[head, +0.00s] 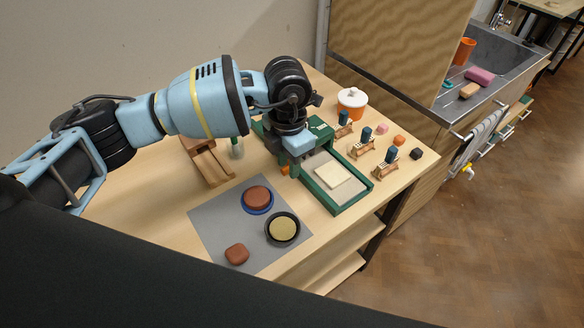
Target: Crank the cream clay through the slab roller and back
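The slab roller (350,204) is a green frame with a pale bed, standing on the wooden table. A flat, squarish slab of cream clay (333,175) lies on the near part of its bed. My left gripper (291,163) points down at the left side of the roller. A small orange part (284,170), possibly the crank's knob, shows beside its tip. The arm and hand cover the roller's far part and most of the crank. The fingers are too hidden to tell whether they hold it. My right gripper is out of view.
A grey mat (213,222) at front left bears a blue dish (258,209) with reddish clay, a dark dish (268,236) with yellowish contents and a reddish lump (237,254). A wooden stand (208,163) is behind. An orange-and-white pot (352,101) and small wooden racks (385,168) stand right.

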